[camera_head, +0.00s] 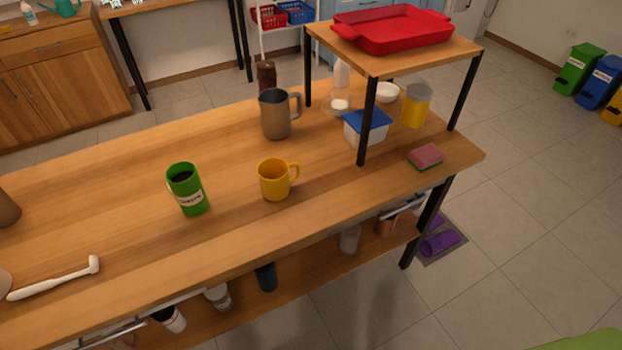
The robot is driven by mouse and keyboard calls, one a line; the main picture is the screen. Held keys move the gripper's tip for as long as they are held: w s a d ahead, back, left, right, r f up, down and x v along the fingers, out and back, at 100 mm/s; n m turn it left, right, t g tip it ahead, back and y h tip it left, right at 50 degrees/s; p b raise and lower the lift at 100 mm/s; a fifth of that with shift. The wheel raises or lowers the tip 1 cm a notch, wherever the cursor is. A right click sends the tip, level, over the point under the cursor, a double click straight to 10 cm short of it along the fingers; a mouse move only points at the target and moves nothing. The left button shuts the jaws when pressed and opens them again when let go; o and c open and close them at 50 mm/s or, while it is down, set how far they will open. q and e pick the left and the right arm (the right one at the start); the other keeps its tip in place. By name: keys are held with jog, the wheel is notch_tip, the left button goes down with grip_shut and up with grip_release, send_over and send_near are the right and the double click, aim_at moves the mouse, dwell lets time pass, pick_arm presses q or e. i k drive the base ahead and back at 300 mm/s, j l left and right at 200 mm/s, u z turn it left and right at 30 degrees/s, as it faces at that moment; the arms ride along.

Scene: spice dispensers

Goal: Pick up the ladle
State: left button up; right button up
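A white, long-handled utensil (55,278), which looks like the ladle, lies on the wooden table (110,210) at the lower left, close to the front edge. Its hooked end points right. Its other end reaches toward a pale rounded shape (4,283) cut off by the left picture edge; I cannot tell whether that shape is its bowl. Neither of my grippers is in view.
A green can (187,190), a yellow mug (274,180) and a metal mug (276,115) stand on the table. A raised shelf (390,62) with a red baking dish (392,28) stands at the right. The table between utensil and can is clear.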

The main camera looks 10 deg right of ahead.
aim_at(95, 263)
jog(key=u, duration=1.6)
jog(key=i+j+u, duration=0.1)
jog(key=i+j, duration=0.15)
jog(key=j, duration=0.15)
jog(key=i+j, duration=0.25)
jog(key=j, duration=0.15)
jog(key=u, duration=0.05)
